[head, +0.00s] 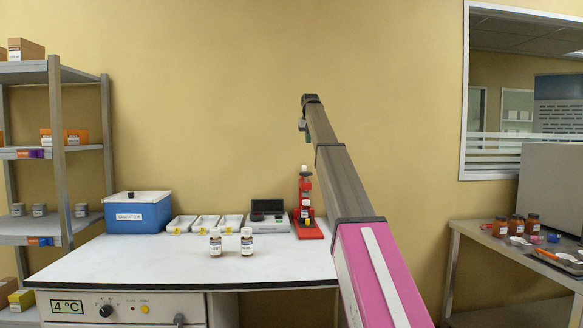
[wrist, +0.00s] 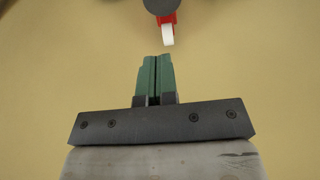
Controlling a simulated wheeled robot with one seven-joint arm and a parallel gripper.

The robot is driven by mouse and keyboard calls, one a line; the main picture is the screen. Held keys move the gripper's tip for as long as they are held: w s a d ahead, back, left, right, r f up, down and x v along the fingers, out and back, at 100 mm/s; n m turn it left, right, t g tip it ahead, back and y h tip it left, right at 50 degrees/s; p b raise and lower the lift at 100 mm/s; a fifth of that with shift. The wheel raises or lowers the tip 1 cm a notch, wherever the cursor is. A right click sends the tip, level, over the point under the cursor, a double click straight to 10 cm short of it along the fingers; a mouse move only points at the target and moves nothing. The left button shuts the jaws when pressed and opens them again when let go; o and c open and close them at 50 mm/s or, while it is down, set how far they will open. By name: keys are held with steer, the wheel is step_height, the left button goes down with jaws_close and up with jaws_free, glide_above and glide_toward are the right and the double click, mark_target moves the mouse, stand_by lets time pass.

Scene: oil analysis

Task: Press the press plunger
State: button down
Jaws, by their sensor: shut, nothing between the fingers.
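The red press (head: 307,230) stands at the back right of the white bench, upright, with a small light-coloured part at its top. A small labelled bottle appears at its middle. In the wrist view, a dark round cap above a red and white part (wrist: 167,33) shows at the top edge, probably the upper press. My gripper (head: 303,126) hangs high above the press in the head view, apart from it. In the wrist view its green fingers (wrist: 154,76) are together with nothing between them, a little short of the red and white part.
On the bench (head: 150,262) are a blue box (head: 140,217), several white trays (head: 206,221), a grey device (head: 268,223) and two labelled bottles (head: 247,245). A shelf (head: 30,240) stands left. A side table (head: 462,232) with orange jars stands right.

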steer(key=shift+w+a, duration=0.3)
steer(key=x, duration=0.8)
steer(key=s+x, duration=0.1)
steer(key=x, duration=0.3)
steer(key=shift+w+f, duration=0.1)
steer(key=shift+f, duration=0.95)
steer(key=shift+f, duration=1.35)
steer(key=shift+r, duration=0.1)
